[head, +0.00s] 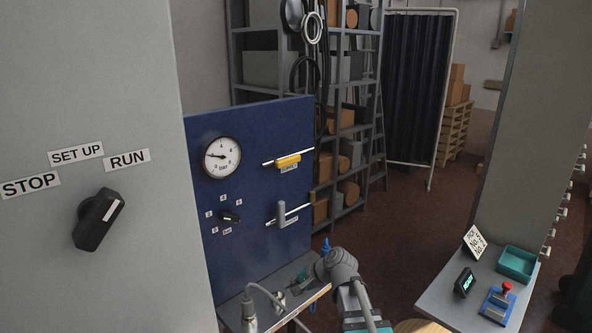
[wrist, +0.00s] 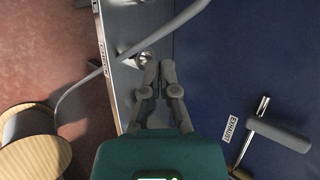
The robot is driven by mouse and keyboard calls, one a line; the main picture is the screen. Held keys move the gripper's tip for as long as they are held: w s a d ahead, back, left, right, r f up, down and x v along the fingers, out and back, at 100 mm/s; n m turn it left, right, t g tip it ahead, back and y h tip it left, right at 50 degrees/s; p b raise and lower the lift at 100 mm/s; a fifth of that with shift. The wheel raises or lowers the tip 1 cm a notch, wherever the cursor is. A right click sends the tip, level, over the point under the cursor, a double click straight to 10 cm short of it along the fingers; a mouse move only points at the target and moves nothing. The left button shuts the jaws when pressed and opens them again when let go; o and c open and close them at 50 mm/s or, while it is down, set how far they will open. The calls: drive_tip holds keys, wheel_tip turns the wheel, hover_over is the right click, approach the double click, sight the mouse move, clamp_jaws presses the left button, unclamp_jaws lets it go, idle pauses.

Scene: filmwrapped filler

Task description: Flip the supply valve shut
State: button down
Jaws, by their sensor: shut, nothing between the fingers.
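The blue panel (head: 255,190) carries two lever valves on short pipes. The upper one has a yellow handle (head: 289,160) lying along its pipe, with a small label below that looks like SUPPLY. The lower one has a grey handle (head: 282,213) standing across its pipe; its label is too small to read. A grey handle (wrist: 280,135) also shows at the right in the wrist view. My gripper (head: 293,290) is low over the ledge in front of the panel, below both valves. In the wrist view my gripper's fingers (wrist: 160,68) are shut and empty, close to a silver fitting (wrist: 145,57).
A gauge (head: 222,157) and small selector knob (head: 230,217) are on the panel. A cable rises from a connector (head: 249,310) on the ledge. A grey cabinet with a black switch (head: 98,219) stands left. A side table (head: 440,300) holding a teal tray (head: 517,263) stands right.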

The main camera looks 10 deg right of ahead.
sight(288, 161)
drive_tip(key=w+d+r+m+t+y+p, duration=0.1)
drive_tip(key=w+d+r+m+t, duration=0.4)
drive_tip(key=w+r+m, duration=0.3)
drive_tip(key=w+d+r+m+t+y+p, duration=0.1)
drive_tip(key=w+d+r+m+t+y, duration=0.1)
drive_tip(key=w+d+r+m+t, duration=0.4)
wheel_tip(288, 161, up, 5)
drive_tip(key=w+m+t, duration=0.1)
drive_tip(key=w+m, duration=0.1)
drive_tip(key=m, duration=0.4)
drive_tip(key=shift+t, duration=0.3)
drive_tip(key=shift+w+a+r, duration=0.1)
drive_tip(key=shift+w+r, duration=0.05)
drive_tip(key=p+x, duration=0.1)
drive_tip(key=x, duration=0.2)
drive_tip(key=p+x, duration=0.1)
drive_tip(key=x, duration=0.2)
drive_tip(key=p+x, duration=0.1)
drive_tip(key=x, duration=0.3)
drive_tip(key=shift+r, duration=0.3)
drive_tip(key=shift+r+p, duration=1.7)
drive_tip(key=shift+p, duration=0.05)
drive_tip(key=shift+d, duration=0.25)
